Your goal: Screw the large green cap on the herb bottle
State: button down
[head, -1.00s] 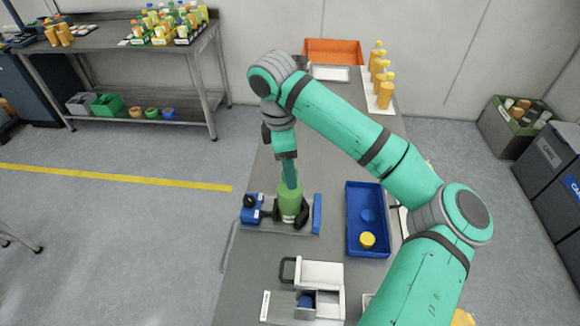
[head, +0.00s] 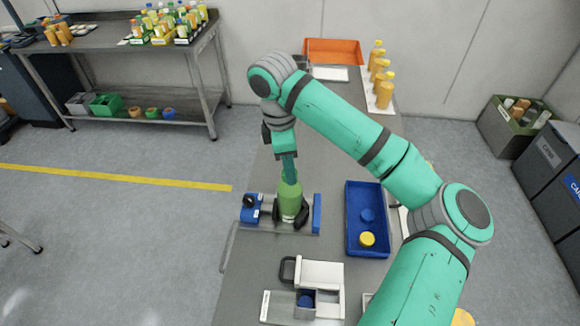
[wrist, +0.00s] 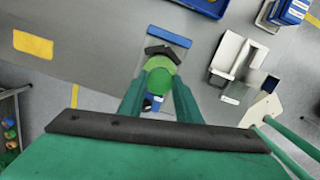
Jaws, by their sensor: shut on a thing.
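The herb bottle (head: 290,205) is green and stands upright in the clamp fixture (head: 306,213) on the bench, between black jaws with blue end blocks. My gripper (head: 289,178) points down from above at the top of the bottle. In the wrist view my gripper (wrist: 160,82) has its two green fingers on either side of a round green top, the large green cap (wrist: 159,64). The gripper is shut on this cap. The cap sits over the bottle; the fingers hide its lower edge, so I cannot tell how far it is seated.
A blue tray (head: 352,246) with a yellow cap (head: 367,239) and a blue cap (head: 367,215) lies to the right. A white and grey device (head: 319,275) stands in front. Orange bottles (head: 385,92) and an orange bin (head: 332,46) are at the back.

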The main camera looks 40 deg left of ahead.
jog(key=m, duration=0.3)
jog(key=shift+m, duration=0.3)
jog(key=m, duration=0.4)
jog(key=shift+g, duration=0.4)
jog(key=m, duration=0.4)
jog(key=shift+w+m+g, duration=0.15)
jog(key=shift+m+g, duration=0.15)
jog(key=shift+m, duration=0.1)
jog(key=m, duration=0.2)
jog(key=shift+d+m, duration=0.1)
jog(key=shift+m, duration=0.2)
jog(key=c, duration=1.2)
grip_release()
